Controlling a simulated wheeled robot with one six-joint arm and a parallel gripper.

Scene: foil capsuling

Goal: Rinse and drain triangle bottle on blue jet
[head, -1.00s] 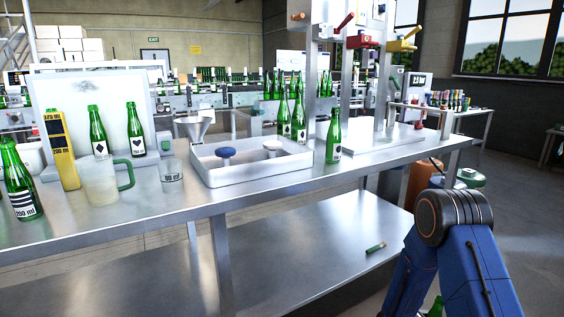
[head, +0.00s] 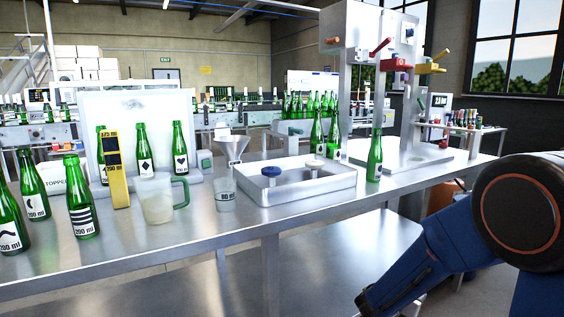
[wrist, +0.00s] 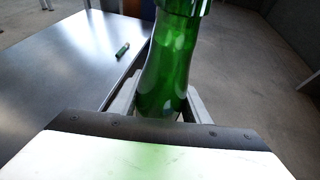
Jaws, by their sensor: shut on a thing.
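In the wrist view my gripper (wrist: 160,104) is shut on a green glass bottle (wrist: 176,60), one finger on each side of its body. Its mark is hidden, so I cannot tell whether it shows a triangle. The bottle is held off the bench, beside a grey metal surface. In the head view my gripper and this bottle are out of sight. Nothing sits on either jet.
Left on the bench stand a striped bottle (head: 81,205), a crescent bottle (head: 35,200), a yellow gauge (head: 116,172), a jug (head: 155,200) and a small beaker (head: 224,195). A green bottle (head: 374,160) stands right of the tray. A small green item (wrist: 122,49) lies on the grey surface.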

